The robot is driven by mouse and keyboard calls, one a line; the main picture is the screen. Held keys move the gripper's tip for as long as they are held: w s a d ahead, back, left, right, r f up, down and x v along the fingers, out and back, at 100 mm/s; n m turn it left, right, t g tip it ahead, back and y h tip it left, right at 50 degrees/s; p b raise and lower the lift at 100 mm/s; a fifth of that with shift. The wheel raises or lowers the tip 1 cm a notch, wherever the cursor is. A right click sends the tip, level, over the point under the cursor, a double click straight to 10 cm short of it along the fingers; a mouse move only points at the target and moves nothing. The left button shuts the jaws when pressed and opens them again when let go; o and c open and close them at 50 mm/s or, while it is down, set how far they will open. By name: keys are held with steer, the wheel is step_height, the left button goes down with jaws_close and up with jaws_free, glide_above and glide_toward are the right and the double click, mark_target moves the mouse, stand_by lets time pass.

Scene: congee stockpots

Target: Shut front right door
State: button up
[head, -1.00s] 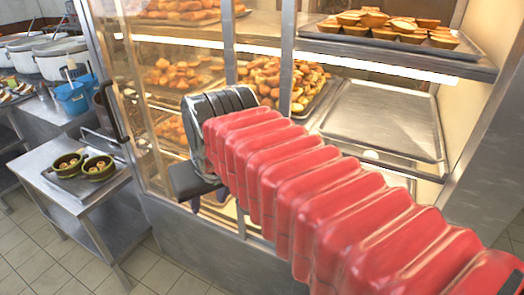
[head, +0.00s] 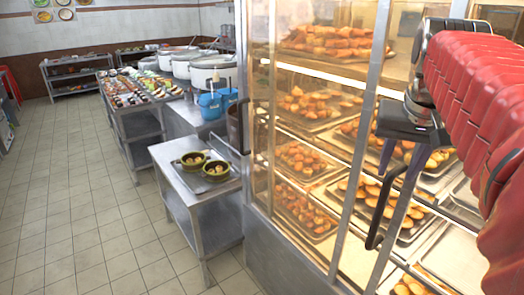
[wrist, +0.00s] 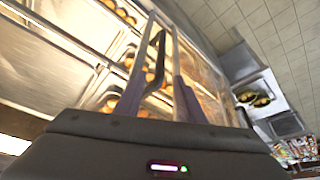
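The glass-fronted food cabinet (head: 365,110) fills the right half of the head view. The front right door's metal edge (head: 402,215) carries a black bar handle (head: 383,213). To the right of this edge, the shelves look uncovered, so the door seems partly open; my arm hides much of that side. My gripper (head: 402,165) is at this handle, fingers pointing down, with the handle close to the fingers. In the wrist view, the handle (wrist: 155,60) shows between the two spread fingers of my gripper (wrist: 157,88). I cannot tell whether they touch it.
A low metal table (head: 190,185) with two green bowls stands left of the cabinet. Another black handle (head: 241,128) is on the cabinet's left side. Stockpots (head: 213,72) and a blue bucket (head: 211,105) stand behind. The tiled floor (head: 75,200) at left is clear.

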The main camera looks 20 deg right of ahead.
mark_target(386, 196)
steer(key=shift+f, duration=0.1)
steer(key=x, duration=1.3)
steer(key=shift+w+d+f, duration=0.1)
steer(key=shift+w+f, duration=0.05)
steer(key=shift+f, duration=0.2)
jaws_close()
stand_by(0.4)
